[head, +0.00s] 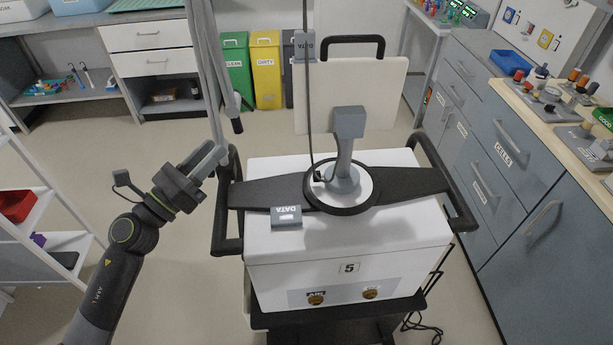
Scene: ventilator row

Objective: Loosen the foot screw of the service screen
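The service screen (385,95) stands above a white ventilator cart (350,255) marked 5, its pale back towards me and a black handle on top. Its grey post (344,155) rises from a round grey foot (341,182) on a black-rimmed disc. I cannot make out the foot screw. A black cable runs down beside the post to the foot. My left gripper (214,159) is left of the cart near its black side handle, well apart from the foot. I see nothing held in it, but its finger gap is unclear. My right gripper is not in view.
A grey DATA box (286,217) sits on the cart's front top edge, and another DATA piece (304,47) is beside the screen. Black handles (446,185) flank the cart. A workbench (555,110) with several small parts stands right. Bins (265,70) stand behind.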

